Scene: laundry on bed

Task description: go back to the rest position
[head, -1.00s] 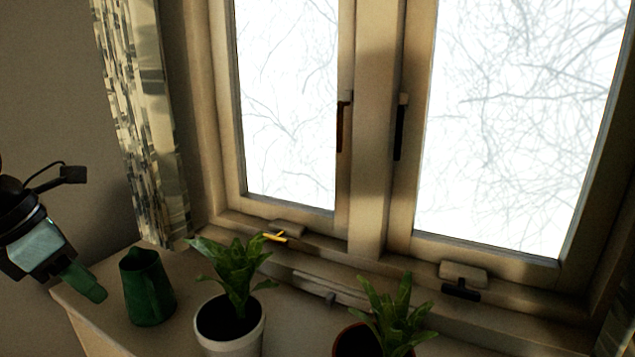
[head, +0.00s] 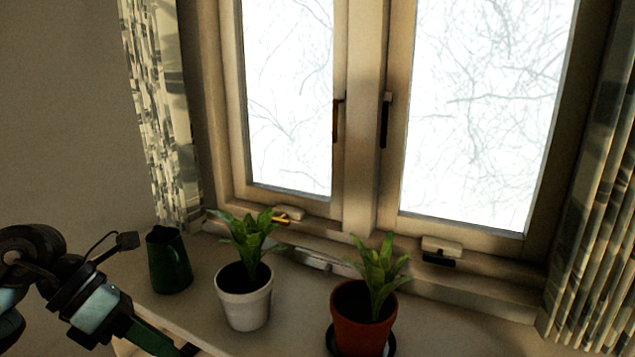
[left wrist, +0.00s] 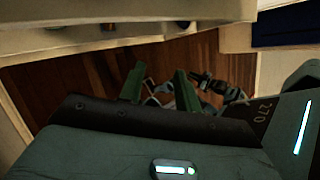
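My left gripper (head: 165,344) is at the bottom left of the head view, in front of the sill's left end and below the green jug. In the left wrist view its two green fingers (left wrist: 160,88) stand apart with nothing held between them, above a brown wooden floor (left wrist: 85,85). My right gripper is in neither view.
A dark green jug (head: 169,262), a plant in a white pot (head: 245,305) and a plant in an orange-brown pot (head: 363,320) stand on the sill (head: 290,325) before a closed window (head: 365,130). Patterned curtains (head: 165,110) hang at both sides.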

